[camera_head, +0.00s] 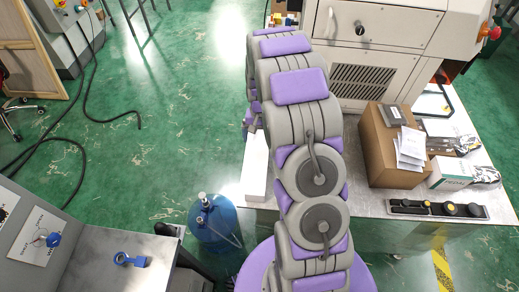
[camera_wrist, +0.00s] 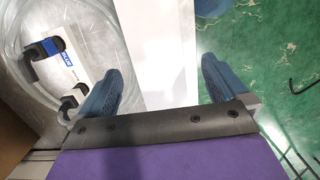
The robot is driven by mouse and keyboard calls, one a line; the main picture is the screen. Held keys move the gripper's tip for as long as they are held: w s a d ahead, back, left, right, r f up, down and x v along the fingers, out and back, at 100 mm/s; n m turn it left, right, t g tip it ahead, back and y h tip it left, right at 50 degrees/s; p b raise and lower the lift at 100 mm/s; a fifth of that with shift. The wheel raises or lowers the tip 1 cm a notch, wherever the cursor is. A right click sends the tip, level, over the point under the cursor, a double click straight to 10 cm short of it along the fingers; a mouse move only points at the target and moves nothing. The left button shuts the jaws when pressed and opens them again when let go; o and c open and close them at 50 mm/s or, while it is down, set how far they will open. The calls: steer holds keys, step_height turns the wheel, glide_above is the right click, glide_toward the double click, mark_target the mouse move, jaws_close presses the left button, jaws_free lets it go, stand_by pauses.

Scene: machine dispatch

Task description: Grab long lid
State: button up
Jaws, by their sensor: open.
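A long white piece (camera_head: 255,168), which looks like the long lid, lies at the left edge of the table, left of my arm in the head view. In the wrist view the long white piece (camera_wrist: 168,45) runs up the picture between the fingers of my gripper (camera_wrist: 162,72). The fingers are apart, one on each side of it, with a visible gap at the right. I cannot tell how far above it they are. My gripper is mostly hidden behind my arm in the head view. The near end of the piece is hidden by the gripper in the wrist view.
A cardboard box (camera_head: 378,150) with papers on top stands on the table (camera_head: 350,195). A blue water bottle (camera_head: 213,222) stands on the floor by the table. A coiled clear hose (camera_wrist: 22,92) lies left of the fingers. Green floor is open at the right.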

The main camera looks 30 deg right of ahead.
mark_target(261, 144)
steer(key=f, duration=0.1)
steer(key=f+b, duration=0.1)
steer(key=f, duration=0.2)
steer(key=shift+s+d+f, duration=0.1)
steer(key=shift+s+f, duration=0.2)
steer(key=shift+a, duration=0.2)
steer(key=shift+c, duration=0.4)
steer(key=shift+d, duration=0.1)
steer(key=c, duration=1)
steer(key=shift+o, duration=0.2)
steer(key=shift+r, duration=0.15)
